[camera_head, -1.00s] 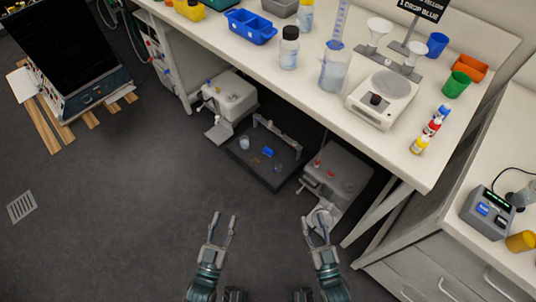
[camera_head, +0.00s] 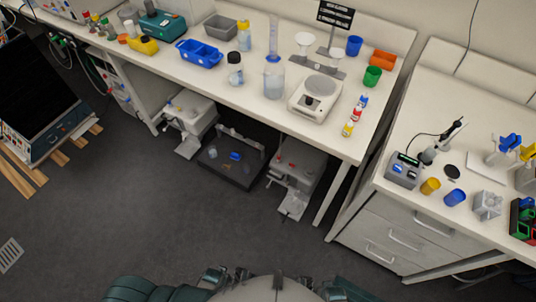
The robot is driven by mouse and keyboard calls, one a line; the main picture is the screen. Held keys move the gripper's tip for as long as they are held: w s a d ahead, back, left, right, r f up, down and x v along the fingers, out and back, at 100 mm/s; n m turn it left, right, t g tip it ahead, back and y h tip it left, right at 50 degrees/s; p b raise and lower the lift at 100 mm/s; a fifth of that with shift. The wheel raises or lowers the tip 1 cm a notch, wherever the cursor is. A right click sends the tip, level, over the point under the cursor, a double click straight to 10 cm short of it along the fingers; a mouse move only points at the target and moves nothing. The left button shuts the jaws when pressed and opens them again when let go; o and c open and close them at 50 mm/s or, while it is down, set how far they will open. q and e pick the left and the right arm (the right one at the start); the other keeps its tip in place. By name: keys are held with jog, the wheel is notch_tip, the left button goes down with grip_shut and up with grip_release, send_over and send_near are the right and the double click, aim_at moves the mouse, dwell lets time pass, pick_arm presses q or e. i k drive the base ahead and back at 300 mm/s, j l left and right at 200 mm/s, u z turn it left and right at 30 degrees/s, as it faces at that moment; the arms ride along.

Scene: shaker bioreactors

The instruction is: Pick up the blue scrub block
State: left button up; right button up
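A small blue block (camera_head: 235,156) lies on a dark platform (camera_head: 225,174) on the floor under the long bench. It is the likeliest blue scrub block, but it is too small to tell for sure. A larger blue compartmented holder (camera_head: 199,53) stands on the bench top, and a blue cup-like piece (camera_head: 455,197) stands on the right bench. Parts of my arms show at the bottom edge, well apart from all of these. My gripper fingers do not show.
The white bench (camera_head: 260,99) holds bottles, a balance (camera_head: 315,97) and cups. White machines (camera_head: 190,112) stand on the floor beneath it. A drawer bench (camera_head: 390,237) stands at the right. The grey floor (camera_head: 130,215) in front is clear.

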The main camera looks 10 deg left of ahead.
aim_at(237, 156)
jog(key=i+j+z, duration=0.1)
jog(key=j+z, duration=0.2)
jog(key=z, duration=0.15)
jog(key=j+z, duration=0.35)
jog(key=z, duration=0.15)
jog(key=j+z, duration=0.75)
jog(key=z, duration=0.15)
jog(key=k+j+z, duration=0.1)
jog(key=j+z, duration=0.2)
jog(key=z, duration=0.15)
